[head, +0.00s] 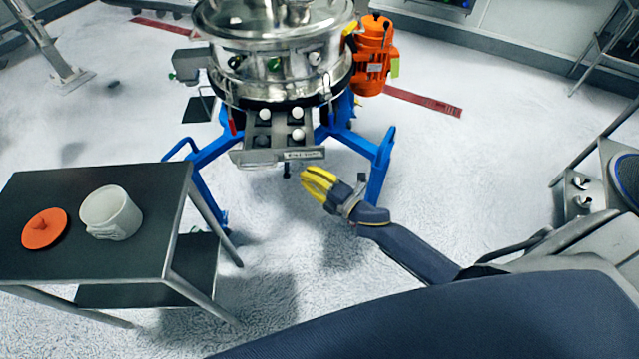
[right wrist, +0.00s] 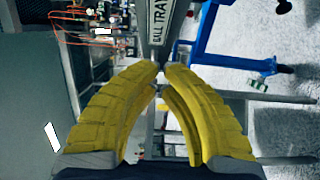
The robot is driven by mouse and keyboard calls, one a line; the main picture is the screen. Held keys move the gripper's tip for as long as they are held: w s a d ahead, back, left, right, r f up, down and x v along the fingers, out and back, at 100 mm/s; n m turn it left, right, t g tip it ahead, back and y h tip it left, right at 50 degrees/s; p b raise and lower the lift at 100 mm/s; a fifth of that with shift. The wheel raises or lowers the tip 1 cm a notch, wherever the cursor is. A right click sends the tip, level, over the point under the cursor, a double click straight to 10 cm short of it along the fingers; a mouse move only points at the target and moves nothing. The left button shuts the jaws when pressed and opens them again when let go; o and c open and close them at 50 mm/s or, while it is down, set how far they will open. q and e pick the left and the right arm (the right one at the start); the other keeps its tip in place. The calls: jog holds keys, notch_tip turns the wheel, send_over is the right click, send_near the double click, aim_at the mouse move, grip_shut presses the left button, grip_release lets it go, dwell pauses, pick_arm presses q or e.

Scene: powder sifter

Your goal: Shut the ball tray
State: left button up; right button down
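The ball tray (head: 278,154) sticks out from under the steel drum of the sifter (head: 275,60), between the blue legs. White balls sit on it, and its front plate carries a label. In the right wrist view the plate labelled "BALL TRAY" (right wrist: 161,22) lies just beyond my fingertips. My right gripper (head: 306,181) has yellow fingers with the tips almost together and nothing between them. It is in front of the tray, slightly below and right of its front plate in the head view; I cannot tell whether it touches. The fingers also show in the right wrist view (right wrist: 161,68). My left gripper is not in view.
A dark side table (head: 150,235) stands at the left with a white tub (head: 111,213) and an orange lid (head: 44,229). An orange motor (head: 373,55) is on the sifter's right. Blue legs (head: 378,165) flank the tray. The floor in front is open.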

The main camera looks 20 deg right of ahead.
jog(key=w, duration=0.4)
jog(key=shift+w+d, duration=0.1)
jog(key=shift+d, duration=0.15)
jog(key=shift+w+d, duration=0.1)
jog(key=shift+w, duration=0.15)
